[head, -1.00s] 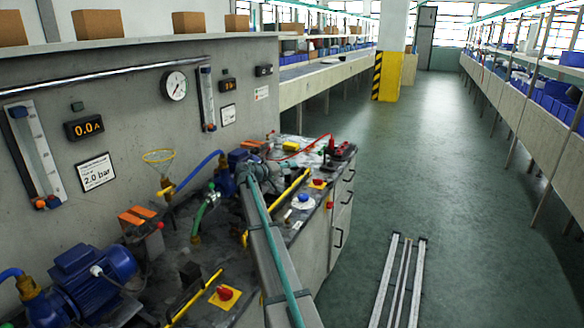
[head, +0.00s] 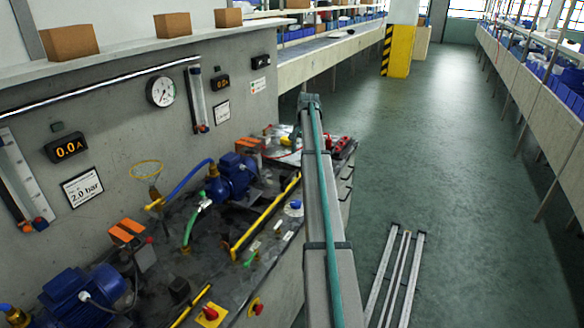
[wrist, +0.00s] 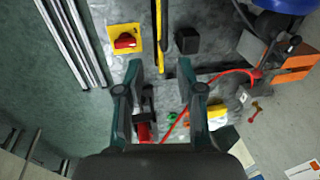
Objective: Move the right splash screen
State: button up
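The right splash screen appears as a thin upright panel with a yellow edge (head: 267,214) along the bench, beside the blue motor. In the wrist view its yellow edge (wrist: 159,35) runs in from the top and ends between my fingertips. My gripper (wrist: 161,68) is open, with one finger on either side of that end in the picture. I see no contact, and cannot tell how far above the edge the fingers are. In the head view my arm hides my gripper. Another yellow-edged screen (head: 190,308) stands at the near left.
A red knob on a yellow plate (wrist: 125,41) lies left of the screen, and a black block (wrist: 187,40) right of it. A red hose (wrist: 235,73), a yellow block (wrist: 217,111) and an orange-topped unit (wrist: 292,71) are close by.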

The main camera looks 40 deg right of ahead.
aim_at(292, 175)
jog(key=shift+y, duration=0.4)
jog(key=f+p, duration=0.1)
jog(key=f, duration=0.2)
jog(key=w+a+f+p, duration=0.1)
jog(key=f, duration=0.3)
jog(key=a+f, duration=0.1)
jog(key=f, duration=0.2)
jog(key=shift+w+a+f+p, duration=0.15)
jog(key=shift+w+f+p, duration=0.1)
jog(key=shift+w+p, duration=0.15)
grip_shut()
